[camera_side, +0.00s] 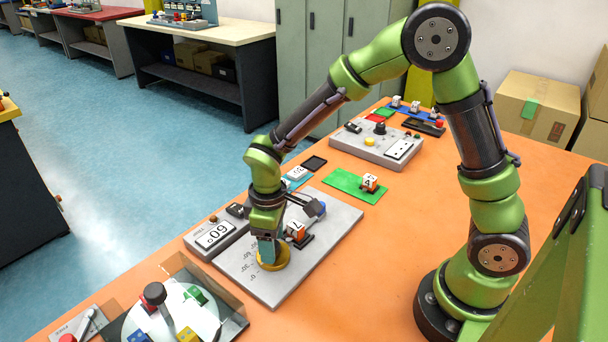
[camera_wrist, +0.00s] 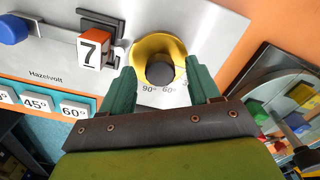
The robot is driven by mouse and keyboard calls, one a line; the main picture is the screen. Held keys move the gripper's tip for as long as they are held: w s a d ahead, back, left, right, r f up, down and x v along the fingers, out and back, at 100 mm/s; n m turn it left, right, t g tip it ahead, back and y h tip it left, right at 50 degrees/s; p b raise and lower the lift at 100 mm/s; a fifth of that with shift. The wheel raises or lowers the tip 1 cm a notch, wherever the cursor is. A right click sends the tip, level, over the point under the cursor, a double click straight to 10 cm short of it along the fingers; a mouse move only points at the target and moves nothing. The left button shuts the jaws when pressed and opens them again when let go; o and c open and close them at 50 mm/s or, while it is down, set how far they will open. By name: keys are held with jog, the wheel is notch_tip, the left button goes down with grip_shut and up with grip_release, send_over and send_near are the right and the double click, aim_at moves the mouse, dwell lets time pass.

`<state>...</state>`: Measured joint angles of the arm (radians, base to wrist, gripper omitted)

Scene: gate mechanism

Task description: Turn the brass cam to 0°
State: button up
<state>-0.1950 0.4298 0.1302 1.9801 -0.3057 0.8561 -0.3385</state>
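The brass cam (camera_wrist: 152,45) is a yellow round piece with a dark round hub (camera_wrist: 160,70), set on a grey metal plate (camera_wrist: 215,22). Angle marks, including 90° and 60°, are printed beside it. In the side view the cam (camera_side: 274,264) sits near the plate's front edge, partly covered by my gripper (camera_side: 268,256). My gripper (camera_wrist: 161,74) has teal fingers that stand apart, one on each side of the cam's hub in the wrist view. Nothing is seen clamped between them. The cam's exact angle is hard to read.
An orange-and-white cube marked 7 (camera_side: 297,230) stands beside the cam on the plate. A blue knob (camera_side: 320,208) lies behind it. A box with a display (camera_side: 214,236) is at left. A round white turntable (camera_side: 185,310) with colored blocks stands in front. Orange tabletop is clear at right.

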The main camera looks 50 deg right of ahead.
jog(key=shift+r, duration=0.1)
notch_tip(320, 180, up, 17)
dwell(0.6)
jog(key=s+d+r+m+t+y, duration=0.2)
jog(key=s+d+m+t, duration=0.5)
jog(key=s, duration=0.6)
jog(key=d+m, duration=0.1)
jog(key=m, duration=0.1)
jog(key=shift+d+r+m, duration=0.15)
jog(key=shift+r+m, duration=0.15)
jog(key=shift+r, duration=0.1)
